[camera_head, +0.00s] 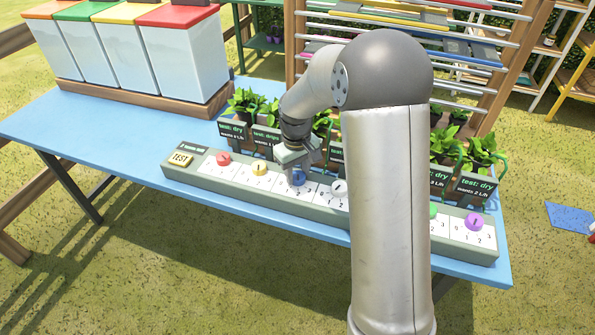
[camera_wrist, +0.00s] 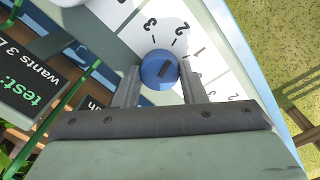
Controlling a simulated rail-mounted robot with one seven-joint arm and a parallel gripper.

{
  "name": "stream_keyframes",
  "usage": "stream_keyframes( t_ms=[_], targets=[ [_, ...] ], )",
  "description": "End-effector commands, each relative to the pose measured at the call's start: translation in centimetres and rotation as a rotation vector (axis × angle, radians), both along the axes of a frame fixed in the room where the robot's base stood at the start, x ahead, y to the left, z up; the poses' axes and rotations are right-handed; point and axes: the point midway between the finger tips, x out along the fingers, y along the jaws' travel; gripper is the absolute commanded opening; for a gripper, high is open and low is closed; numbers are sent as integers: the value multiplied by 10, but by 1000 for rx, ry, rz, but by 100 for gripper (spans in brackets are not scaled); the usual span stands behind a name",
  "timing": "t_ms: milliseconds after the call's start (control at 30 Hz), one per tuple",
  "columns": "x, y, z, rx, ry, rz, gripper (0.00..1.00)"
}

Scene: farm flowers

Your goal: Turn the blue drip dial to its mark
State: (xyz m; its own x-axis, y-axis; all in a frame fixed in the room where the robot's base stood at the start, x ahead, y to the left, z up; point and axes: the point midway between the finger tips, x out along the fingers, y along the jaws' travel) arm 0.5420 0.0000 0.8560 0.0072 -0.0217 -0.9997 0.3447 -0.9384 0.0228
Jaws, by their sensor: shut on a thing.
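The blue drip dial (camera_head: 298,178) sits on the long grey-green control panel (camera_head: 183,174), third from the left. My gripper (camera_head: 299,163) reaches down onto it from above and covers part of it. In the wrist view the blue dial (camera_wrist: 158,66) is between my two fingers, and my gripper (camera_wrist: 160,85) is shut on it. A short dark line on the dial's face slants to the upper right, roughly toward the printed 2. A printed 3 and 2 show on the white scale beyond the dial. Which end of the line is the pointer, I cannot tell.
Red (camera_head: 223,159), yellow (camera_head: 259,168), white (camera_head: 339,188) and purple (camera_head: 474,222) dials share the panel. A TEST button (camera_head: 181,159) is at its left end. Potted plants with dark signs (camera_head: 478,184) stand close behind. Lidded bins (camera_head: 185,60) stand at the table's back left.

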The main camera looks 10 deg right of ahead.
Motion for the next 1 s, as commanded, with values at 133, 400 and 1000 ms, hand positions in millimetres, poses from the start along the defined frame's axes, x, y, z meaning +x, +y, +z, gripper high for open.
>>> stream_keyframes(
  t_ms=[133,400,1000],
  targets=[
    [1,0,1,0,-3,0,59],
    [1,0,2,0,-2,-1,59],
    [0,3,124,0,-8,-1,59]
  ],
)
